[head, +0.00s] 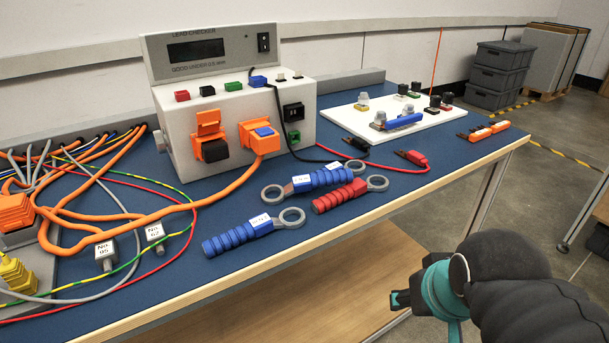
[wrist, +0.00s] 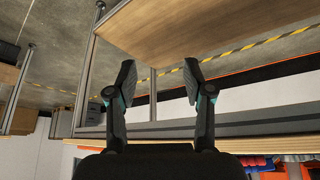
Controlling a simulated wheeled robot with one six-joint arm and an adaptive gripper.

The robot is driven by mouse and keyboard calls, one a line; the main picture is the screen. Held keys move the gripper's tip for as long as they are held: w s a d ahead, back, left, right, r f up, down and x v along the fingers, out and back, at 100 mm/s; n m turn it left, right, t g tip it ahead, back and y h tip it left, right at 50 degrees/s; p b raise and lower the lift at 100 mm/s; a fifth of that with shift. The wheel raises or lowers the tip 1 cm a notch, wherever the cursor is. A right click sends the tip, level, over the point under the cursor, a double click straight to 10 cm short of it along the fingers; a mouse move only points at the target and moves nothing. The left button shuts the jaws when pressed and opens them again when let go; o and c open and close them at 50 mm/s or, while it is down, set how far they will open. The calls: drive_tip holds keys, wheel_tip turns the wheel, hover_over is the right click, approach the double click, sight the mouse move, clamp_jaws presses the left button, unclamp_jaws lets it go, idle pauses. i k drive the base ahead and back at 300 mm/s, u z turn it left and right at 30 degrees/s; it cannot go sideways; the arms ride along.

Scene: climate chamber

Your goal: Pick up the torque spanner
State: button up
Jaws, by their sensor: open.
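Several ring-ended spanners with ribbed handles lie on the blue bench top in the head view. One blue-handled spanner (head: 238,236) lies nearest the front edge, its ring to the right. Another blue-handled spanner (head: 323,180) lies behind it, its ring to the left. A red-handled spanner (head: 340,196) lies close to that one, its ring to the right. I cannot tell which is the torque spanner. My gripper (head: 400,300) is off the front side of the bench, lower right, apart from the spanners. In the wrist view its fingers (wrist: 160,76) are spread and empty.
A white lead checker box (head: 240,120) stands behind the spanners. Orange cables (head: 120,215) and thin wires cover the left of the bench (head: 330,235). A white board (head: 395,118) with small parts lies at the back right. A wooden shelf (head: 300,300) is below.

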sight(306, 181)
drive_tip(key=u, duration=1.6)
drive_tip(key=k, duration=0.95)
drive_tip(key=z, duration=1.6)
drive_tip(key=i, duration=0.5)
drive_tip(key=u, duration=0.1)
